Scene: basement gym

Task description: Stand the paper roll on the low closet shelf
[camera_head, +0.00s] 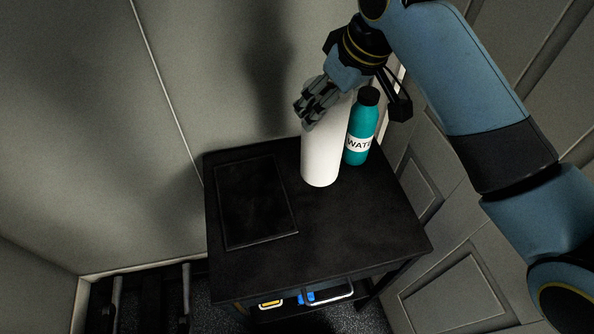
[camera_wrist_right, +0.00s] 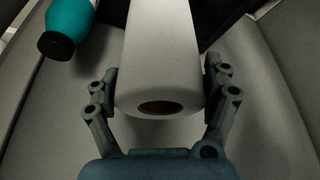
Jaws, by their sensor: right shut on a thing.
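A white paper roll (camera_head: 320,155) stands upright at the back of a small black table in the head view. My right gripper (camera_head: 318,100) is shut on its upper part, coming from above and the right. In the right wrist view the roll (camera_wrist_right: 160,60) lies between the two fingers of the gripper (camera_wrist_right: 160,100), with its brown core hole facing the camera. Whether the roll's base touches the tabletop is hard to tell. The low shelf (camera_head: 285,312) under the tabletop shows only in part. My left gripper is not in view.
A teal water bottle (camera_head: 361,135) stands just right of the roll, very close to it. A dark flat panel (camera_head: 255,205) lies on the left of the black tabletop (camera_head: 340,235). Small yellow and blue items (camera_head: 305,297) sit below. Walls and a panelled door (camera_head: 455,290) enclose the table.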

